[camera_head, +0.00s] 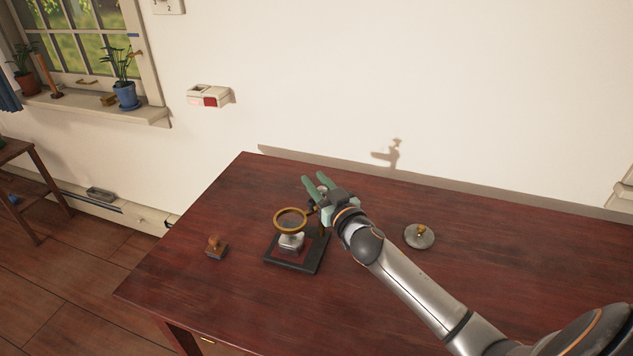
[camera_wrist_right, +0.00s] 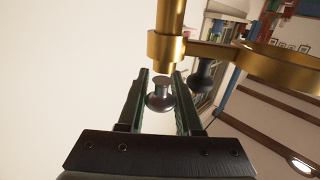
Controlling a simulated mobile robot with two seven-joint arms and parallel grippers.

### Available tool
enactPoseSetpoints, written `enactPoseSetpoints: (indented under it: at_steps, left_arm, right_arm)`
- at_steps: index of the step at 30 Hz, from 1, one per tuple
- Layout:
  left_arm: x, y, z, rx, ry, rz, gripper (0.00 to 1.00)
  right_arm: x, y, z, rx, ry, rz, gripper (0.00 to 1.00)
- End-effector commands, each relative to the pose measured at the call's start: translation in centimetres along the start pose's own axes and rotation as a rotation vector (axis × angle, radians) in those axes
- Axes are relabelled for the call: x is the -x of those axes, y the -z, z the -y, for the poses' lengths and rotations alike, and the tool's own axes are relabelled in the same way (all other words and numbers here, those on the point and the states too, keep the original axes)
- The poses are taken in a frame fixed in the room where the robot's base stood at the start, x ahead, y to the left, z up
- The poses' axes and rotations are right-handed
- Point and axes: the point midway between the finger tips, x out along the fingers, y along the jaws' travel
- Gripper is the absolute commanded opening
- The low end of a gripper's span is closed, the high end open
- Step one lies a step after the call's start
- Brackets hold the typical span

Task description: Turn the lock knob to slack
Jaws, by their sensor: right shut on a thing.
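A brass magnifier ring (camera_head: 291,222) stands over a dark base (camera_head: 283,263) on the table, with a pale silvery object (camera_head: 291,241) beneath the ring. My right gripper (camera_head: 314,181) is at the back right of this stand. In the right wrist view, the lock knob (camera_wrist_right: 160,98) is a small grey knob below the brass collar (camera_wrist_right: 166,48) of the post. My right fingers (camera_wrist_right: 160,78) are shut on it, one on each side. The knob's turn angle cannot be read. The post is mostly hidden in the head view. My left gripper is out of view.
A wooden-handled stamp (camera_head: 216,247) stands left of the base on the reddish table (camera_head: 200,295). A round grey disc with a brass knob (camera_head: 419,236) lies to the right. In the wrist view, a second dark knob (camera_wrist_right: 205,75) is under the brass arm.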

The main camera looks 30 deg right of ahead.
Motion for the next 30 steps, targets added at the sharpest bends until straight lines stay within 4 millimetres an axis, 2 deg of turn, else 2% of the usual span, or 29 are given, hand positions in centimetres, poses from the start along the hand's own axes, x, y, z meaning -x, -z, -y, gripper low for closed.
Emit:
enactPoseSetpoints:
  at_steps: [3,17,25,30]
  left_arm:
    - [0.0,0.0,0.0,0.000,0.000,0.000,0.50]
    - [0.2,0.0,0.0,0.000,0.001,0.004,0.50]
    - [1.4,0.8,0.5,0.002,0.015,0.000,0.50]
    - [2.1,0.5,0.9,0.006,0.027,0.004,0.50]
  right_arm:
    - [0.0,0.0,0.0,0.000,0.001,0.000,0.00]
    - [0.0,0.1,0.1,0.001,0.037,0.001,0.00]
    - [0.0,0.3,0.4,0.005,0.193,0.002,0.00]
    - [0.1,0.3,0.7,0.008,0.345,0.001,0.00]
